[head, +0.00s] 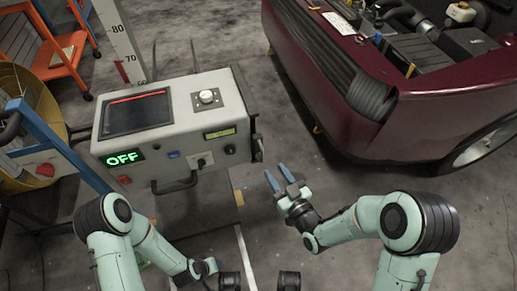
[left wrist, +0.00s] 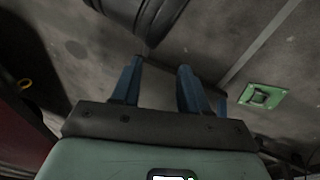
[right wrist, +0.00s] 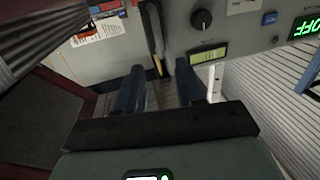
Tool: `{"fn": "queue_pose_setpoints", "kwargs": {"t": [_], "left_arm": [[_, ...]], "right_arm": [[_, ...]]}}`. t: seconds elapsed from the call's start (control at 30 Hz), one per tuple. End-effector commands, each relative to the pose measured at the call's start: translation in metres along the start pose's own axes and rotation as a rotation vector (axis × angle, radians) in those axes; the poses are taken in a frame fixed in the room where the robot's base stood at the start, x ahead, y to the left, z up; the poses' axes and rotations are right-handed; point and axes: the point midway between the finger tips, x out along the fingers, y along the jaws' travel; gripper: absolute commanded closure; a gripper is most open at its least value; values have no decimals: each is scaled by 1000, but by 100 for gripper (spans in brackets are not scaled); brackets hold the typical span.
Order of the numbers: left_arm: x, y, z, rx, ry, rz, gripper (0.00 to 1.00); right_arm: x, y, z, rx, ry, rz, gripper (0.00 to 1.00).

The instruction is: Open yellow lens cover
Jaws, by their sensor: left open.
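A small yellow-green rectangular panel (head: 220,133) sits on the front of the grey console, and it also shows in the right wrist view (right wrist: 208,56). I cannot tell whether it is the yellow lens cover; no other clear lens cover shows. My right gripper (head: 279,176) is open and empty, in front of and to the right of the console, apart from it. In the right wrist view its two blue fingers (right wrist: 160,82) are spread towards the console's lower edge. My left gripper (left wrist: 157,75) is open and empty above the floor in the left wrist view.
A dark red car (head: 360,130) stands at right. An orange cart (head: 60,50) is at left. Floor between console and car is clear.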

Motion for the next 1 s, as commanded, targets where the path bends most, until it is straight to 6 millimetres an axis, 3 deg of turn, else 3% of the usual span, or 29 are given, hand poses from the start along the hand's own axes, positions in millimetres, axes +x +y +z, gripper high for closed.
{"fn": "queue_pose_setpoints", "kwargs": {"t": [0.3,0.5,0.93,0.97,1.0], "left_arm": [[9,-3,-10,-3,31,-3,56],[13,-6,-14,-5,41,-6,56],[14,-7,-14,-6,41,-8,56],[14,-7,-14,-6,40,-8,56],[14,-7,-14,-6,40,-8,56]], "right_arm": [[68,-1,2,1,0,-2,62],[97,0,2,2,-3,0,62],[108,0,2,3,-4,0,62],[108,0,2,3,-4,0,66],[108,0,2,3,-4,0,78]]}}
